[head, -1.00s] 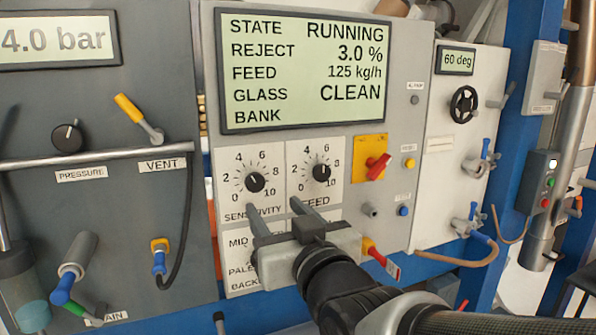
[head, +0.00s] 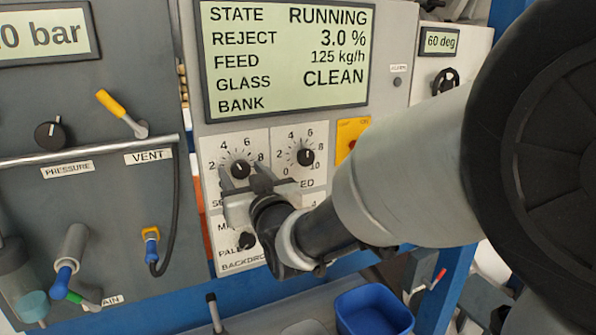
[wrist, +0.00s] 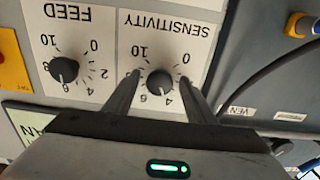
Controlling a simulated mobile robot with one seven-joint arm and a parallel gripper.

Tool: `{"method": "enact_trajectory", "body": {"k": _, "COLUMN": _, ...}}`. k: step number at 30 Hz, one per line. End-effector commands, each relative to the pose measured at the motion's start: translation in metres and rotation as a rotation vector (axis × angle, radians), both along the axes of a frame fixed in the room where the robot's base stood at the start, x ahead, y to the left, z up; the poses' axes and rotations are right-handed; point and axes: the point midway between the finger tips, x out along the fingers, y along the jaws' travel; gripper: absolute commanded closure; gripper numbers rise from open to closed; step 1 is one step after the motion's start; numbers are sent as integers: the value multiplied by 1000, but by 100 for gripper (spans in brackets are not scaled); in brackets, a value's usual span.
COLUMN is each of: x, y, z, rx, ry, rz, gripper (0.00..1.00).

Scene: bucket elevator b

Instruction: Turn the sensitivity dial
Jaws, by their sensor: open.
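The sensitivity dial (head: 241,169) is a small black knob on a white scale marked 0 to 10, below the display. It also shows in the wrist view (wrist: 160,82), where the picture is upside down. My gripper (head: 243,173) is open, with one finger on each side of this dial. In the wrist view the fingers (wrist: 160,77) straddle the knob, with a small gap visible on each side. I cannot tell whether the fingertips reach fully around it in depth. My gripper hides part of the sensitivity label in the head view.
The feed dial (head: 306,157) sits close to the right of the sensitivity dial. The backdrop knob (head: 246,240) is just below. A metal rail (head: 90,148) crosses the left panel. A blue bin (head: 373,311) stands low. My arm hides much of the right side.

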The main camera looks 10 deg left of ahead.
Motion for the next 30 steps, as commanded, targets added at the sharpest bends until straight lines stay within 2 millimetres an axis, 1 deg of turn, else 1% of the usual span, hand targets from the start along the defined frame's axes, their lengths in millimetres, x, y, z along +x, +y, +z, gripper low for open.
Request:
{"method": "enact_trajectory", "body": {"k": 4, "x": 0, "y": 0, "z": 0, "rx": 0, "ry": 0, "rz": 0, "gripper": 49}}
{"method": "enact_trajectory", "body": {"k": 5, "x": 0, "y": 0, "z": 0, "rx": 0, "ry": 0, "rz": 0, "gripper": 53}}
{"method": "enact_trajectory", "body": {"k": 6, "x": 0, "y": 0, "z": 0, "rx": 0, "ry": 0, "rz": 0, "gripper": 60}}
{"method": "enact_trajectory", "body": {"k": 11, "x": 0, "y": 0, "z": 0, "rx": 0, "ry": 0, "rz": 0, "gripper": 87}}
{"method": "enact_trajectory", "body": {"k": 12, "x": 0, "y": 0, "z": 0, "rx": 0, "ry": 0, "rz": 0, "gripper": 90}}
{"method": "enact_trajectory", "body": {"k": 22, "x": 0, "y": -1, "z": -3, "rx": 50, "ry": 28, "rz": -2, "gripper": 90}}
{"method": "enact_trajectory", "body": {"k": 30, "x": 0, "y": -1, "z": -5, "rx": 204, "ry": 118, "rz": -2, "gripper": 90}}
